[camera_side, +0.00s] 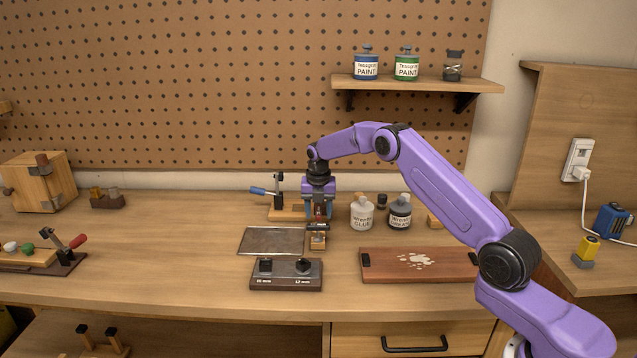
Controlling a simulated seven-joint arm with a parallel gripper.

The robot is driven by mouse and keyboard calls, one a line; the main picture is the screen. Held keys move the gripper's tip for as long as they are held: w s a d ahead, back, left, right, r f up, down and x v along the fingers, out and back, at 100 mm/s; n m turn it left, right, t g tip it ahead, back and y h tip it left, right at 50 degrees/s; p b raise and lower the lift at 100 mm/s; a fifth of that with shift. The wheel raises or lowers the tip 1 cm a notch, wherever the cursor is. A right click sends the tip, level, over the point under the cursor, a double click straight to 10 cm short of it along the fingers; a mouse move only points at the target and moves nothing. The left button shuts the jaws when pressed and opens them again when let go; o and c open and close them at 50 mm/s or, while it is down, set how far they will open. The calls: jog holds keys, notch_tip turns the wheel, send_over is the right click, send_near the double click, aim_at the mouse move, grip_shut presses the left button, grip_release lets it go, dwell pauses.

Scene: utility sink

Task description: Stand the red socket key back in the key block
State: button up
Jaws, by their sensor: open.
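My gripper (319,219) points straight down over the far side of the workbench, its fingers apart. A small red piece (319,212) shows between the fingers; it looks like the red socket key, but it is mostly hidden and I cannot tell if the fingers touch it. Just below the fingers is a small light wooden block (317,243), at the right edge of a grey metal tray (270,240).
Glue (361,214) and a dark-labelled bottle (400,213) stand close right of my gripper. A blue-handled clamp (279,195) stands to its left. A stained brown board (418,265) lies at the right.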

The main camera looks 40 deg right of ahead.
notch_tip(320, 180, up, 15)
jog(key=s+a, duration=0.1)
jog(key=shift+s+a, duration=0.3)
jog(key=shift+r, duration=0.1)
jog(key=s+a+r+m+y, duration=0.1)
jog(key=s+a+m, duration=0.2)
jog(key=s+a, duration=0.7)
jog(key=s+a+r+m, duration=0.2)
jog(key=s+a+m, duration=0.2)
jog(key=s+a, duration=0.6)
jog(key=s+d+f+m, duration=0.1)
jog(key=s+f+m, duration=0.1)
jog(key=s, duration=0.7)
jog(key=s+d+f+m, duration=0.1)
jog(key=s+f+m, duration=0.1)
jog(key=s, duration=0.8)
jog(key=s+d+f+m+g, duration=0.1)
jog(key=s+d+m, duration=0.1)
jog(key=s, duration=0.7)
jog(key=shift+s+f+m+y, duration=0.3)
jog(key=shift+s+f+m, duration=0.1)
jog(key=shift+m, duration=0.3)
